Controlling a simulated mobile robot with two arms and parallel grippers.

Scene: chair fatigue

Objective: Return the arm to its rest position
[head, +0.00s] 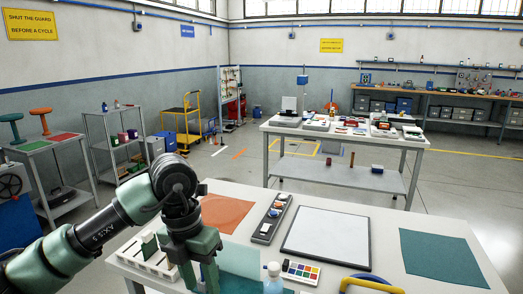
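My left arm comes in from the lower left, bent at a dark wrist joint. My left gripper (200,277) points down over the front left of the near table (377,218). Its two fingers stand apart with a gap between them, and I see nothing held. The fingertips are close to the lower picture edge, in front of a pale green sheet and beside a white rack (150,262). I cannot tell how high they are above the table. My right arm and gripper are not in view.
The near table holds an orange mat (224,212), a control box (271,218), a white-topped board (328,234), a teal mat (440,257), a colour chart (301,271), a bottle (273,279) and a yellow curved handle (371,282). A second table (345,139) stands behind, across open floor.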

